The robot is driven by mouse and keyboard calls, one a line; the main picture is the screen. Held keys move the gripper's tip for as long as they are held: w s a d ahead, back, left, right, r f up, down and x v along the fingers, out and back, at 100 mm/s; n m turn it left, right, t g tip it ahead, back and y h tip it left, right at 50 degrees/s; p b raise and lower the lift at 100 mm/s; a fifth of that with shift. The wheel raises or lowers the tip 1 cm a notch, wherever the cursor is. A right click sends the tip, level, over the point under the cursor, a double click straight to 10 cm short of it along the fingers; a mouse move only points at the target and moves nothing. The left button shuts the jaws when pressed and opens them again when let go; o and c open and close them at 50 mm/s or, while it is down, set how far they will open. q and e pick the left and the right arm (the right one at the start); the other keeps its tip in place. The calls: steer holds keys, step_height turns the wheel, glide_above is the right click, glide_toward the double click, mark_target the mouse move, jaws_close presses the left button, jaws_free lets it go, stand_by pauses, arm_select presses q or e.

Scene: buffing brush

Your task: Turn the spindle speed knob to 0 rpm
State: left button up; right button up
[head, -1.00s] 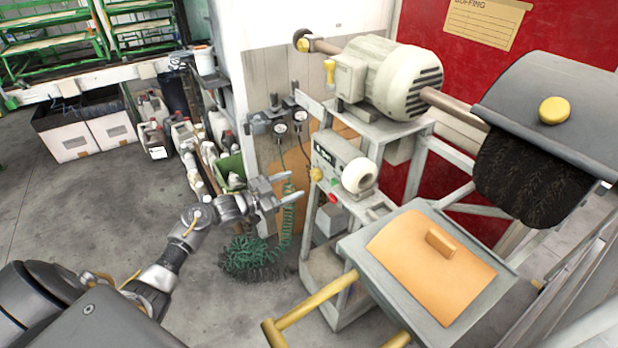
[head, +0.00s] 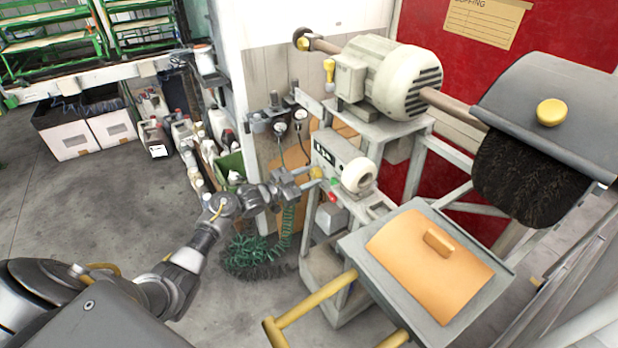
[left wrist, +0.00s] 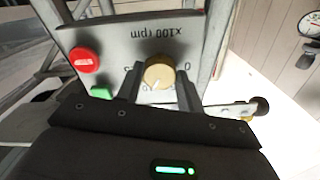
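The spindle speed knob (head: 317,173) is a small yellow-tan dial on the front of the grey control box (head: 334,151). In the left wrist view the knob (left wrist: 159,72) sits under an upside-down "x100 rpm" label, with a white pointer mark toward the bottom of the picture. The scale numbers are partly hidden and hard to read. My left gripper (head: 308,180) is at the knob in the head view. In the left wrist view its fingers (left wrist: 158,86) are apart, one on each side of the knob; I cannot tell whether they touch it. My right gripper is not in view.
A red button (left wrist: 84,60) and a green button (left wrist: 102,92) sit beside the knob. A white round part (head: 359,175) juts from the box's right. The motor (head: 392,78) is above, the tray (head: 410,222) lower right. Pressure gauges (head: 280,128) and a green hose (head: 255,254) are left.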

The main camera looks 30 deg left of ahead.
arm_select(q)
steer(key=shift+c, duration=1.1)
steer(key=shift+d, duration=0.2)
steer(key=shift+c, duration=0.7)
steer(key=shift+a, duration=0.15)
